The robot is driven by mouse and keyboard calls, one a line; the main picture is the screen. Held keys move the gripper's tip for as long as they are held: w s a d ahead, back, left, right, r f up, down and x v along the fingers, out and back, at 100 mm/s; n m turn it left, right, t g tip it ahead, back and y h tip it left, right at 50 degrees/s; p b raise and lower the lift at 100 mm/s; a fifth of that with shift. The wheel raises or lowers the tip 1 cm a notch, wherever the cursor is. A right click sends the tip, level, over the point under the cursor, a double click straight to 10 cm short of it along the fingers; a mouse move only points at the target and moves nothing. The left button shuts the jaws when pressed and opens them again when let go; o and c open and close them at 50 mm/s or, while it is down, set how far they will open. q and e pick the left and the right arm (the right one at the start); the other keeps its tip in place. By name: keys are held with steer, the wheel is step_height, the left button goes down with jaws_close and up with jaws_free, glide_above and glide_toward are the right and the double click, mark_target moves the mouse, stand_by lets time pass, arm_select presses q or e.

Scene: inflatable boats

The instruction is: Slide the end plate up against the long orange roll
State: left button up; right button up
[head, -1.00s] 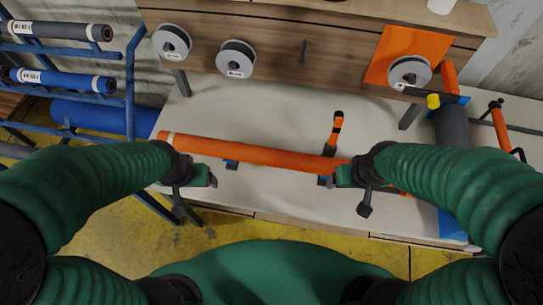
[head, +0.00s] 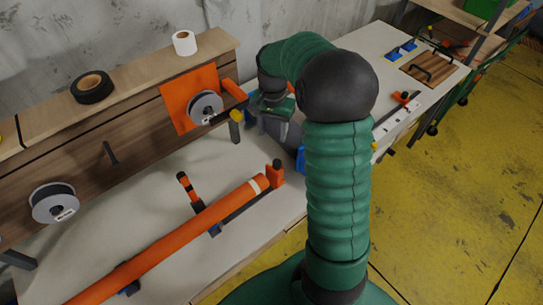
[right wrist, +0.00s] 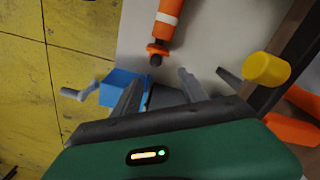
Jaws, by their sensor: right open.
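The long orange roll (head: 165,240) lies on the pale bench, with a white band near its right end. The end plate (head: 275,177), a small orange block with a dark knob, stands at that end. I cannot tell whether the two touch. The right wrist view shows the roll (right wrist: 170,10) and the plate (right wrist: 157,49) ahead of the fingers. My right gripper (head: 275,108) is beyond the plate, over a grey roll (head: 281,130). In the right wrist view the gripper (right wrist: 158,90) has its fingers apart, with the plate beyond their tips. My left gripper is out of view.
A yellow knob (right wrist: 267,68) is right of the fingers, and a blue block with a crank (right wrist: 122,88) is left. The wooden shelf (head: 125,115) with spools runs behind the bench. An orange-and-black upright (head: 190,192) stands behind the roll.

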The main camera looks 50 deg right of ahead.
steer(key=s+d+m, duration=0.1)
steer(key=d, duration=0.1)
steer(key=p, duration=0.1)
glide_above(277, 162)
steer(key=f, duration=1)
steer(key=shift+a+f, duration=0.15)
steer(key=shift+a, duration=0.15)
steer(key=f, duration=0.3)
steer(key=d+f, duration=0.1)
steer(key=f, duration=0.2)
steer(key=shift+d+p, duration=0.1)
steer(key=shift+p, duration=0.3)
steer(key=shift+a, duration=0.2)
steer(key=shift+a+r, duration=0.1)
steer(key=shift+a, duration=0.1)
steer(key=c, duration=0.4)
jaws_close()
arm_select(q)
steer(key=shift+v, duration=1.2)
arm_select(e)
steer(key=shift+d, duration=0.1)
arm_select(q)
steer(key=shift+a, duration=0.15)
arm_select(e)
steer(key=shift+r, duration=0.1)
